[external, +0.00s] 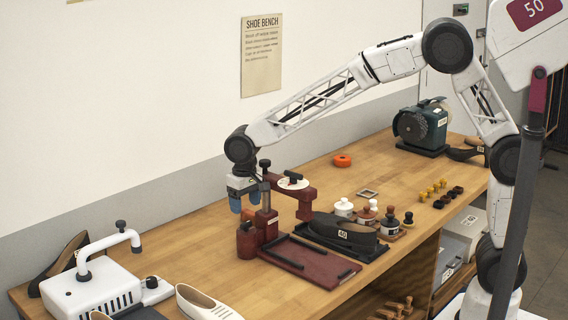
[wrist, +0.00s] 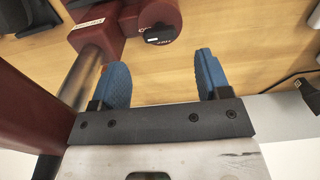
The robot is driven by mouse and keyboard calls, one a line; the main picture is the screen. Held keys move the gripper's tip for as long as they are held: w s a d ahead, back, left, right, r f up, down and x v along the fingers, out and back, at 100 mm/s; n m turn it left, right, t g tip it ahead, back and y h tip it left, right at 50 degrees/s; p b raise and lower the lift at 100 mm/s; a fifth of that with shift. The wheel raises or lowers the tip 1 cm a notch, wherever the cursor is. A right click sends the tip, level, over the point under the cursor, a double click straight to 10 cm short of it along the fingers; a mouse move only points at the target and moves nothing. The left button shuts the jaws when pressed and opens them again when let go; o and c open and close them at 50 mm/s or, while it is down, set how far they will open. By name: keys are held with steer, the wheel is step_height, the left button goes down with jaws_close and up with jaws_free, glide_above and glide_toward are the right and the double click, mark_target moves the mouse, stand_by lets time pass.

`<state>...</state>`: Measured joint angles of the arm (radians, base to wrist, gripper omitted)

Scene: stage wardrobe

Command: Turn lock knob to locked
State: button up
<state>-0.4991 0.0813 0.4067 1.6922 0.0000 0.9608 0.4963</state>
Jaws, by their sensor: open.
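The lock knob (wrist: 158,34) is black with a white mark on its face, on a dark red housing with small white lettering too small to read surely. It sits at the top middle of the wrist view, just beyond my fingertips. In the external view the dark red housing (external: 247,243) stands at the front left of the red shoe press (external: 266,222). My gripper (wrist: 162,62) has two blue fingers, spread apart with nothing between them. In the external view my gripper (external: 245,203) hangs beside the press post, above and behind the housing, apart from the knob.
The press post (wrist: 25,115) and a metal rod (wrist: 88,75) stand close to my left finger in the wrist view. A white machine (external: 92,290) stands at the lower left. Bench surface between is clear.

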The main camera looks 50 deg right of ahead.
mark_target(246, 222)
steer(key=shift+f, duration=3)
steer(key=c, duration=0.9)
steer(key=shift+n, duration=0.7)
steer(key=o, duration=0.9)
steer(key=shift+r, duration=0.15)
steer(key=shift+r, duration=3.8)
